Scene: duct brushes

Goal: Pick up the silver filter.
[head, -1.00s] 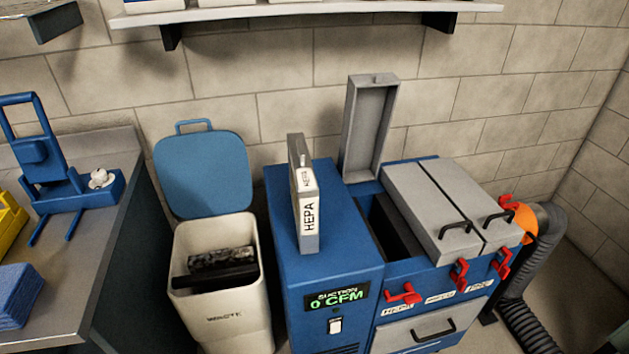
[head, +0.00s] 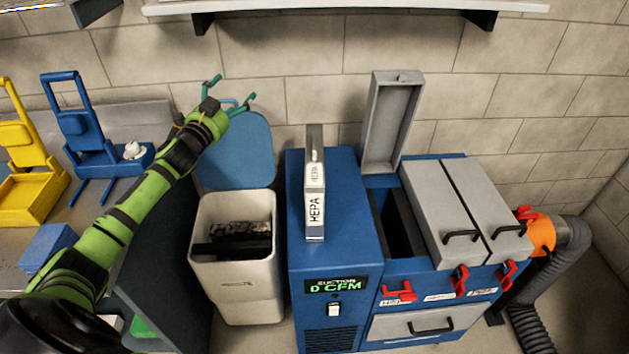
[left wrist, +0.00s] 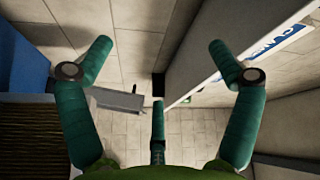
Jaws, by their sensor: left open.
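The silver filter (head: 315,205), a thin grey slab with a white HEPA label, stands upright on top of the blue suction unit (head: 335,255) in the head view. My left gripper (head: 231,91) is open and empty. It is up and to the left of the filter in the picture, in front of the wall and the blue bin lid, clearly apart from the filter. Its spread green fingers (left wrist: 160,46) also show in the left wrist view, with nothing held between them. I cannot make out the filter in that view. My right gripper is not in view.
An open waste bin (head: 236,280) with dark filters inside stands left of the unit. Right of the filter are an open slot with a raised grey lid (head: 390,122) and closed grey lids (head: 440,200). A shelf (head: 350,9) runs along the wall above.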

